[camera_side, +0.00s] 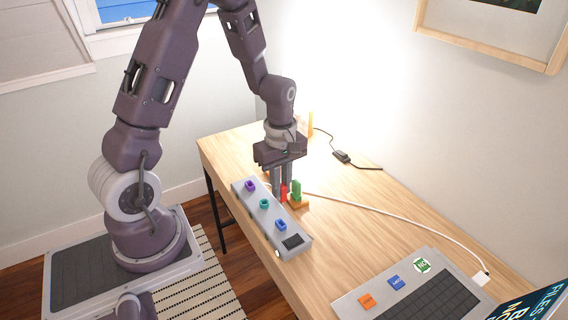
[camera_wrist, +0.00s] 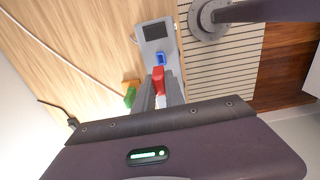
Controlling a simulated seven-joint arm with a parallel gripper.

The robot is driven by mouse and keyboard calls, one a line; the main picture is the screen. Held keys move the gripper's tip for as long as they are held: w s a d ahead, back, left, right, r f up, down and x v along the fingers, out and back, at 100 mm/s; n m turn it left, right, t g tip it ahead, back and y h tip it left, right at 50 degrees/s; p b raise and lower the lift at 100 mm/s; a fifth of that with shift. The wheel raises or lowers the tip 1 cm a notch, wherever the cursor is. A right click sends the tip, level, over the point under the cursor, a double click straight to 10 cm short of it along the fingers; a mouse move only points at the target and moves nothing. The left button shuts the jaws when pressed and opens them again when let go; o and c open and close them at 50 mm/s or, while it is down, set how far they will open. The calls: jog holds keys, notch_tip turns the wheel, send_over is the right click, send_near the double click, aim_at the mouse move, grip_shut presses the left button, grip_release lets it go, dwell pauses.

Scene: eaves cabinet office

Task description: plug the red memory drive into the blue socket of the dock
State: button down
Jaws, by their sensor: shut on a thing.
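The red memory drive (camera_side: 284,191) is upright between the fingers of my gripper (camera_side: 281,197), which is shut on it. It also shows in the wrist view (camera_wrist: 158,76), at the fingertips. The grey dock (camera_side: 263,229) lies along the table's near edge, with a purple socket (camera_side: 250,186), a teal socket (camera_side: 264,204) and a blue socket (camera_side: 281,225). In the side view the drive is behind the dock, apart from the blue socket. The wrist view shows the blue socket (camera_wrist: 160,58) just above the drive. The drive's lower end is hard to make out.
A green drive (camera_side: 297,188) stands in a wooden holder (camera_side: 301,204) close to the right of my gripper. A white cable (camera_side: 390,213) crosses the table (camera_side: 350,195). A grey panel with a keyboard (camera_side: 430,303) lies at the front right. The table between is mostly clear.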

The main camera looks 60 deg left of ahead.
aim_at(280, 200)
jog(key=shift+s+d, duration=0.1)
jog(key=shift+s, duration=0.05)
jog(key=shift+f, duration=2.95)
jog(key=shift+f, duration=1.25)
jog(key=c, duration=1.3)
grip_release()
jog(key=shift+r, duration=0.1)
notch_tip(280, 200, up, 7)
